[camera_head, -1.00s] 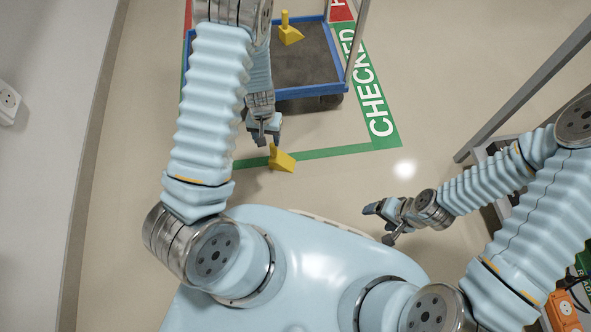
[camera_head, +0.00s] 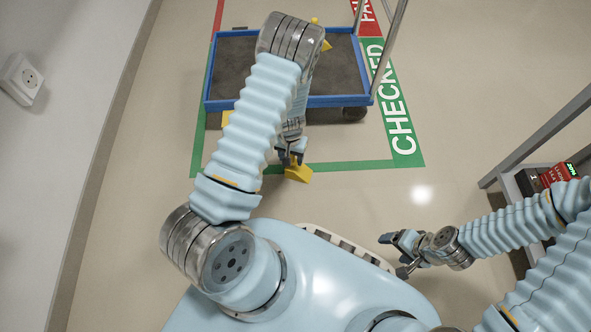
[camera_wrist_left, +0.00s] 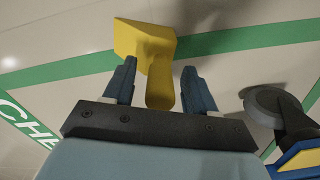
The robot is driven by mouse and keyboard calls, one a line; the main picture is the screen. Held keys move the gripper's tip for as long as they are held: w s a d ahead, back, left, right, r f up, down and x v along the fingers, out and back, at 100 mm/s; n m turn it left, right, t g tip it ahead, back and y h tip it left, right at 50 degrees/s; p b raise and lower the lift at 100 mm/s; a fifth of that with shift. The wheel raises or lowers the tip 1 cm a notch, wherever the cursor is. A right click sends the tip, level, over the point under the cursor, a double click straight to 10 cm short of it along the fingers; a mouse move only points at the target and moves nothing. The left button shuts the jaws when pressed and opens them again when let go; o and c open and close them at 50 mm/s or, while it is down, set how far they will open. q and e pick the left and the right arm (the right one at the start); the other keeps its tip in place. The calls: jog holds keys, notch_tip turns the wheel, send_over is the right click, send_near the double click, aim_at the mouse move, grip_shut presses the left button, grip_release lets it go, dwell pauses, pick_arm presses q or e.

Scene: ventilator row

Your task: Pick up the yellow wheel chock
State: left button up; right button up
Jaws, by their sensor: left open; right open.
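A yellow wheel chock (camera_head: 299,173) sits on the floor at the green line, just beyond my base. My left gripper (camera_head: 291,153) is over it with its fingers open. In the left wrist view the chock (camera_wrist_left: 138,37) has a wedge body and a rounded handle, and the handle reaches between the two open fingers (camera_wrist_left: 158,85), with gaps on both sides. The head view partly hides the chock behind the gripper. My right gripper (camera_head: 397,256) is open and empty, out over the floor to the right.
A blue-edged trolley (camera_head: 228,104) with a dark deck stands beyond the chock. More yellow shows beside my left arm (camera_head: 227,117) and at the trolley's back edge (camera_head: 320,21), both partly hidden. A grey rack (camera_head: 540,130) stands right. A wall is at left.

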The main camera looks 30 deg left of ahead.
pick_arm(q)
jog(key=shift+f, duration=0.7)
grip_shut()
